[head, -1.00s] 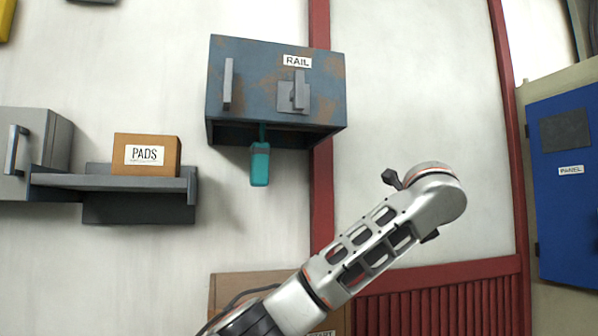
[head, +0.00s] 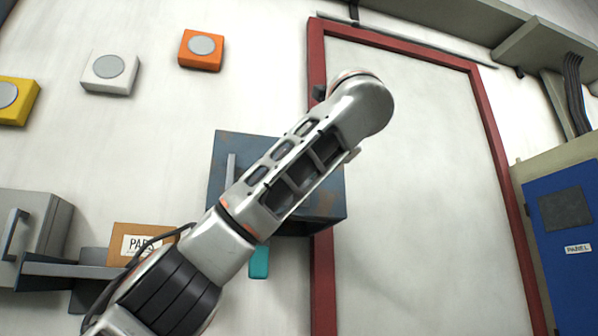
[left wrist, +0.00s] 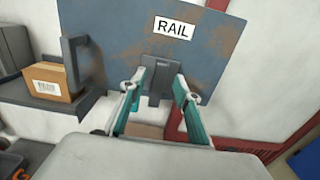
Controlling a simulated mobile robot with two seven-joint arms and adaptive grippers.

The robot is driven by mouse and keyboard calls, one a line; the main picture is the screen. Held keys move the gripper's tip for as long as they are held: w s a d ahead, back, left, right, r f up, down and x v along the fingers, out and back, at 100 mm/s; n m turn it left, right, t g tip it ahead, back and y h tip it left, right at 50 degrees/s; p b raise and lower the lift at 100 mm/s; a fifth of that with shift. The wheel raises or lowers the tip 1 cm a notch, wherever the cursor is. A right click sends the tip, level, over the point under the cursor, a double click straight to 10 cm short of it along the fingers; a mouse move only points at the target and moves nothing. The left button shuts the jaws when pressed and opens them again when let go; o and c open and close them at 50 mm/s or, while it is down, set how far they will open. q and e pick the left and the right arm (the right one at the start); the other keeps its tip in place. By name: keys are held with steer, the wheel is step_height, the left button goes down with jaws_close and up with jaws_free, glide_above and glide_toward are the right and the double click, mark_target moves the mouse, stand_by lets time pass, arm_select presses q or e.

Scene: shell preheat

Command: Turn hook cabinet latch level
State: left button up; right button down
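The blue-grey, rust-marked cabinet (head: 230,150) is on the wall in the head view, partly covered by my left arm. In the left wrist view the cabinet (left wrist: 110,35) carries a RAIL label. Its grey latch (left wrist: 154,94) sits below the label, the bar roughly upright on a plate. My left gripper (left wrist: 160,82) is open, one teal-padded finger on each side of the latch bar; I cannot tell whether either touches it. My arm hides the latch in the head view. My right gripper is not in view.
The cabinet's door handle (left wrist: 84,58) is left of the latch. A PADS box (head: 128,238) stands on a grey shelf (head: 50,270) at left. A blue panel (head: 567,245) is at far right.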

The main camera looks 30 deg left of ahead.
arm_select(q)
steer(key=p+x, duration=0.1)
steer(key=x, duration=0.3)
steer(key=shift+r, duration=0.1)
steer(key=shift+w+a+p, duration=0.15)
steer(key=shift+p, duration=0.15)
jaws_close()
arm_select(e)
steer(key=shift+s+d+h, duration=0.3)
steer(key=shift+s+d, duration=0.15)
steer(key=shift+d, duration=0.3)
